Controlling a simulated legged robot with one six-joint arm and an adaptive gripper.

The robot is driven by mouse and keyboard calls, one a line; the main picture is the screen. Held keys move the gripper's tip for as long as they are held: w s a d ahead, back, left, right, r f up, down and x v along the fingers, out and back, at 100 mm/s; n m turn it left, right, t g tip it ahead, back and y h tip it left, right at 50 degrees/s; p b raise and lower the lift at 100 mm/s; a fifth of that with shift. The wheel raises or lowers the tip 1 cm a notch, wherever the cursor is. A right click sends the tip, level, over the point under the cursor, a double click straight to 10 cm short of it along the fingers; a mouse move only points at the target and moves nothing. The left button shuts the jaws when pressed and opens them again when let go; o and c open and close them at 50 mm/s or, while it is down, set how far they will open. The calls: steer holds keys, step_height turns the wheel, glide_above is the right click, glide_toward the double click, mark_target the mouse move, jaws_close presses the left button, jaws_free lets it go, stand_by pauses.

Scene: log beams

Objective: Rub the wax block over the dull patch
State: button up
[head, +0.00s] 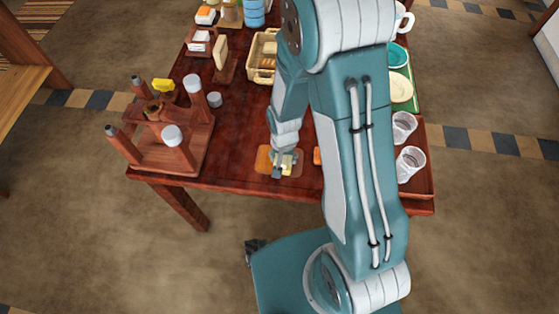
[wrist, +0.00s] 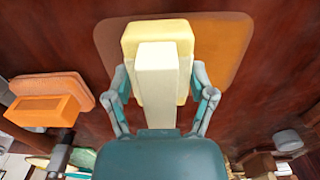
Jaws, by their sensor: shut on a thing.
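My gripper (wrist: 160,78) is shut on the wax block (wrist: 133,42), a pale yellow block with a cream upper piece between the fingers. In the head view my gripper (head: 284,167) is low at the table's near edge, with the small pale block under it. Below the block lies a rounded board (wrist: 235,45). One part of it is bright orange; the duller brown part, which looks like the dull patch (wrist: 107,45), is on the left in the wrist view. The block covers the middle of the board. I cannot tell whether it touches the surface.
An orange block (wrist: 42,110) on a peach pad (wrist: 55,85) lies beside the board. A wooden rack (head: 170,157) with posts stands at the table's left. Two clear cups (head: 409,162) stand on the right. A basket (head: 260,60) is farther back. Bare table lies left of the board.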

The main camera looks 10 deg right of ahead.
mark_target(295, 172)
steer(key=shift+w+d, duration=1.4)
steer(key=shift+d, duration=0.25)
steer(key=shift+s+d, duration=0.2)
steer(key=shift+d, duration=0.35)
steer(key=shift+w+a, duration=0.2)
steer(key=shift+a, duration=0.4)
steer(key=shift+w+a, duration=0.2)
steer(key=shift+a, duration=0.35)
steer(key=shift+s+d, duration=0.2)
steer(key=shift+d, duration=0.4)
steer(key=shift+s+d, duration=0.2)
steer(key=shift+d, duration=0.35)
steer(key=shift+w+a, duration=0.2)
steer(key=shift+a, duration=0.4)
steer(key=shift+s, duration=0.1)
steer(key=shift+s+a, duration=0.15)
steer(key=shift+s, duration=1.4)
steer(key=shift+s+a, duration=0.1)
steer(key=shift+s, duration=1.45)
